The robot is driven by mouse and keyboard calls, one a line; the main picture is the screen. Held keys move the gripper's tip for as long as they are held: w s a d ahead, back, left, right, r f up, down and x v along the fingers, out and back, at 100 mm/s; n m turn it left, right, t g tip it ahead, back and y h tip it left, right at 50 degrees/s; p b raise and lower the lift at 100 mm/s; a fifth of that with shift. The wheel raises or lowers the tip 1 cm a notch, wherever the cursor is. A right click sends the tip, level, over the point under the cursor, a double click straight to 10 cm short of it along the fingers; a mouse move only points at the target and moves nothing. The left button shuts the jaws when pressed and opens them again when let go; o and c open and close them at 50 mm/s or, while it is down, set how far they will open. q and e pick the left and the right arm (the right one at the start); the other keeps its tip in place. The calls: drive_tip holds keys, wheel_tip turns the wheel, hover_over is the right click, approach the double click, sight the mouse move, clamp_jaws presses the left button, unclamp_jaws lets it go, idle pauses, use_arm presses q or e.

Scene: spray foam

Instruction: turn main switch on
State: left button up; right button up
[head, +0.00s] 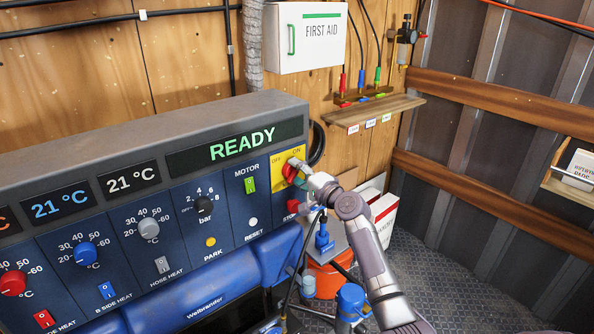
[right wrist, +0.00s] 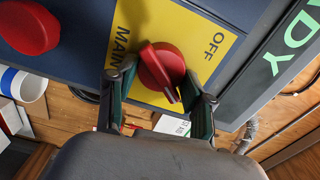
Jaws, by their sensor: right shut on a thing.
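I cannot tell the knob's exact setting. My left gripper is out of view.
The panel display (head: 240,145) reads READY. A red stop button (head: 292,206) sits just below the plate and shows close by in the right wrist view (right wrist: 28,25). A green motor switch (head: 250,185) is to the left. A wooden shelf (head: 374,110) is behind.

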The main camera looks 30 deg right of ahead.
drive_tip(key=shift+m, duration=0.7)
drive_tip(key=o, duration=1.1)
drive_tip(key=shift+o, duration=0.2)
drive_tip(key=s+d, duration=0.1)
drive_tip(key=s, duration=1.1)
drive_tip(key=shift+f, duration=0.1)
